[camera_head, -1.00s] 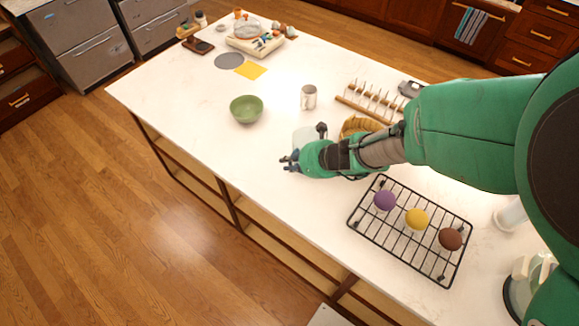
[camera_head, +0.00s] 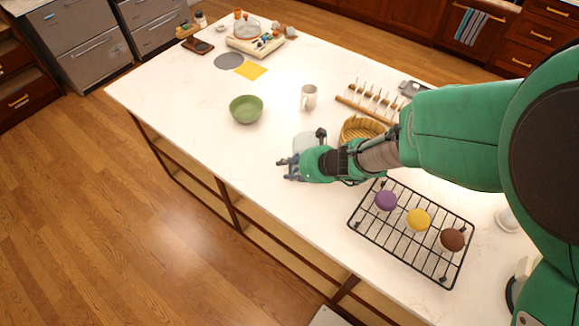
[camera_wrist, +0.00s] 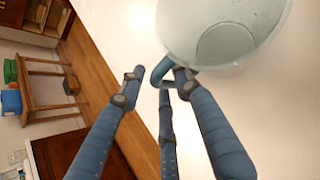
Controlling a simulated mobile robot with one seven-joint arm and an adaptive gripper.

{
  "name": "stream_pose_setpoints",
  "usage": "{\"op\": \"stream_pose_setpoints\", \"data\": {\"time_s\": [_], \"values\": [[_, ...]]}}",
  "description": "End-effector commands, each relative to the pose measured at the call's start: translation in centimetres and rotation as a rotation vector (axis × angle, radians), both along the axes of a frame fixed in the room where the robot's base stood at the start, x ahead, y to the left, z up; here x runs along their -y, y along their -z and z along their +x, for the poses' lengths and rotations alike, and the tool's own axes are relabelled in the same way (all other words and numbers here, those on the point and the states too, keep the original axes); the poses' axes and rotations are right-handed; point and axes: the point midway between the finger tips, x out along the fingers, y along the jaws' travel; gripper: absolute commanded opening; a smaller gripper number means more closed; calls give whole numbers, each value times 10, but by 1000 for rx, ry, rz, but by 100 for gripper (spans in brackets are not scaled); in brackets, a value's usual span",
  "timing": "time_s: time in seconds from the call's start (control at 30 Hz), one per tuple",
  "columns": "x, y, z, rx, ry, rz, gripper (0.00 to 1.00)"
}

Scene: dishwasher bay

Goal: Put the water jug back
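The water jug (camera_head: 302,143) is a pale, translucent vessel standing on the white island counter, partly hidden behind my gripper in the head view. In the wrist view its clear, rounded body (camera_wrist: 225,28) fills the top right, and a blue, handle-like loop (camera_wrist: 156,72) shows at its side. My gripper (camera_head: 286,170) is low over the counter, just in front of the jug. In the wrist view my gripper (camera_wrist: 160,77) has its blue fingers spread, with the loop between the tips. I cannot tell whether a finger touches it.
A green bowl (camera_head: 246,109), a mug (camera_head: 308,97), a wicker basket (camera_head: 361,126) and a wooden peg rack (camera_head: 367,104) stand nearby. A black wire rack (camera_head: 408,255) holds purple, yellow and brown round items. The counter left of my gripper is clear.

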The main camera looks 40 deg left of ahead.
Motion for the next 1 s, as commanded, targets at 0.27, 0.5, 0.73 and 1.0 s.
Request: {"op": "stream_pose_setpoints", "data": {"time_s": [0.27,0.5,0.73,1.0], "values": [[0,-3,0,0,0,0,33],[15,-20,0,2,0,1,33],[41,-48,-1,2,2,2,33],[70,-77,-2,1,2,1,33]]}}
